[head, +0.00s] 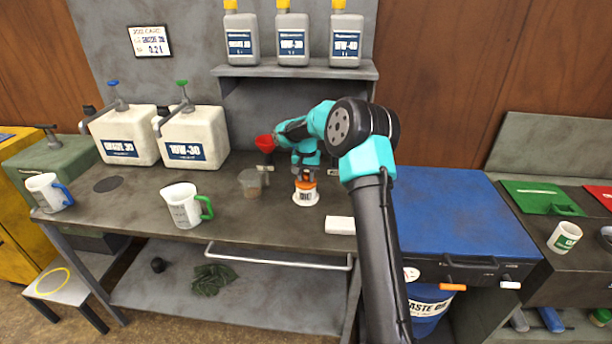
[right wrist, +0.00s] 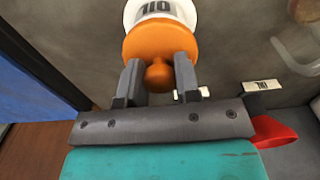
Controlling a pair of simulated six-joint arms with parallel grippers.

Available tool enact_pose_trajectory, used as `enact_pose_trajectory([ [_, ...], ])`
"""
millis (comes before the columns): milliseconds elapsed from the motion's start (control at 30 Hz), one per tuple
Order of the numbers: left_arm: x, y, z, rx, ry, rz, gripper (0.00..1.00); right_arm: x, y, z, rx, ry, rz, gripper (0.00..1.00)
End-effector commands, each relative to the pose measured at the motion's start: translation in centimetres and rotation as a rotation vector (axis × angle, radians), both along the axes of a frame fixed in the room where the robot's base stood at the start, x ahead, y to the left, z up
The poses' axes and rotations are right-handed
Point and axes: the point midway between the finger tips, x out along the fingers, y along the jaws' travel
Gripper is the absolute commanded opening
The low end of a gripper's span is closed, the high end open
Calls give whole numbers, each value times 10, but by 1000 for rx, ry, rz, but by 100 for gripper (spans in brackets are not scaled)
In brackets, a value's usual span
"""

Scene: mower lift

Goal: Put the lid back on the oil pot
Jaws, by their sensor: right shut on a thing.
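The oil pot (head: 306,198) is a small white pot marked OIL, standing upright on the workbench. Its orange lid (head: 305,184) sits at the top of the pot. In the right wrist view the white pot (right wrist: 160,12) shows just past the orange lid (right wrist: 160,42). My right gripper (head: 305,174) is above the pot, and it is shut on the round knob of the lid, with a finger on each side in the wrist view (right wrist: 159,78). I cannot tell whether the lid is fully seated. My left gripper is not in view.
White jugs (head: 181,205) and canisters (head: 195,137) stand further left. The bench (head: 130,210) has free room between them.

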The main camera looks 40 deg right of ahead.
Motion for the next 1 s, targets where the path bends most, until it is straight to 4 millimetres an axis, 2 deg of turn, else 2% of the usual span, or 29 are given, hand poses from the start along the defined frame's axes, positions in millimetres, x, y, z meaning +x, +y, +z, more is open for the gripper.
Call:
enact_pose_trajectory([
  [800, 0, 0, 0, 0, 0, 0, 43, 0, 0, -1, 0, 0, 0, 7],
  [833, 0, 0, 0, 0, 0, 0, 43, 0, 0, -1, 0, 0, 0, 31],
  [1000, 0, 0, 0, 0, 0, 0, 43, 0, 0, -1, 0, 0, 0, 47],
])
